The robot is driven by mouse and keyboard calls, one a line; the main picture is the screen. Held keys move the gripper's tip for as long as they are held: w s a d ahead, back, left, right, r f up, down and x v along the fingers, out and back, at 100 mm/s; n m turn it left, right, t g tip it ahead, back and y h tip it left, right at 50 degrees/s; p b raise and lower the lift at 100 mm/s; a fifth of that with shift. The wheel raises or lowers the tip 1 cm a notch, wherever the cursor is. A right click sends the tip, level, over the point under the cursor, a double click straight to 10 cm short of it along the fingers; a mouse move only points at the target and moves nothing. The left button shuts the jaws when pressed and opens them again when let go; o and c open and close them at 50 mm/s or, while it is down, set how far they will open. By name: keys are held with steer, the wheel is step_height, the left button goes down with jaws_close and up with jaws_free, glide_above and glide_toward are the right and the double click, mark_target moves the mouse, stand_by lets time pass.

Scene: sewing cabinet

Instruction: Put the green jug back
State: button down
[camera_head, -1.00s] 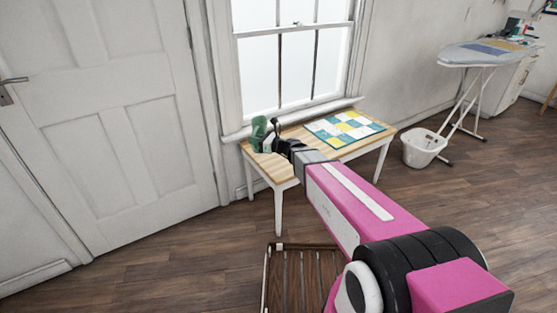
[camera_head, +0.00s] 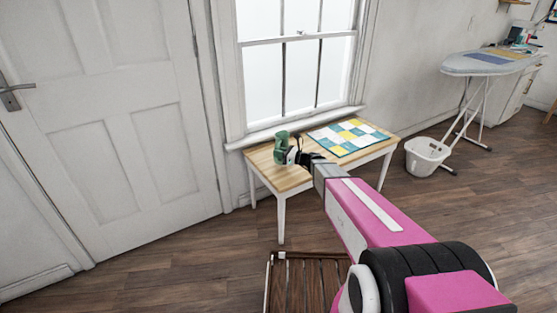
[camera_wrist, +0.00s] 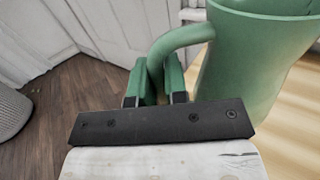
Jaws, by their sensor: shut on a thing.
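The green jug (camera_head: 281,147) is at the left part of the small wooden-topped table (camera_head: 292,183), close to the window side. In the head view it looks about upright, and I cannot tell whether its base touches the tabletop. My gripper (camera_head: 294,153) is at the jug's right side. In the wrist view my gripper (camera_wrist: 157,78) is shut on the handle of the jug (camera_wrist: 250,65), with one finger on each side of it. The jug's base is out of the wrist view.
A patchwork mat (camera_head: 347,136) covers the table's right part. The front left tabletop is bare. A slatted wooden piece (camera_head: 309,285) stands on the floor in front. A white basket (camera_head: 427,156) and an ironing board (camera_head: 489,62) are to the right.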

steer(key=shift+f, duration=1.85)
steer(key=c, duration=1.1)
jaws_free()
steer(key=shift+c, duration=0.2)
steer(key=shift+r, duration=0.15)
